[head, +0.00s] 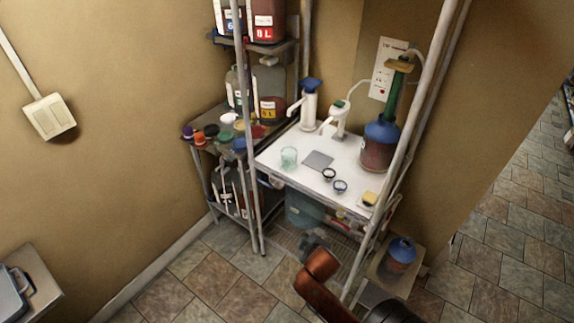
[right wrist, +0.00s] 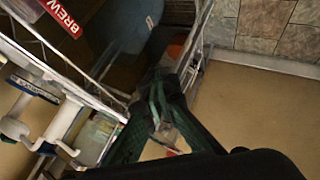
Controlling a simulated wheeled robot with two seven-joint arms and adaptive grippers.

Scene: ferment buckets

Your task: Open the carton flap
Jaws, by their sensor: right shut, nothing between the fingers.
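I cannot make out a carton flap for certain in either view. In the right wrist view, a pale surface with a red BREW label (right wrist: 62,15) shows at the top left; I cannot tell whether it is the carton. My right gripper (head: 311,240) is low in front of the white table in the head view, near the wire shelf under it. In the right wrist view its dark green fingers (right wrist: 160,82) come together with nothing between them, beside a wire rack. A dark, shaded bulk lies beyond the fingertips. My left gripper is not in view.
The white table (head: 275,150) holds a pump bottle (head: 309,108), small cups and a blue-topped jug (head: 379,145). A blue bucket (head: 304,209) is under it. White posts stand close to my right gripper. A blue-capped container (head: 398,257) stands right. Tiled floor is clear at left.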

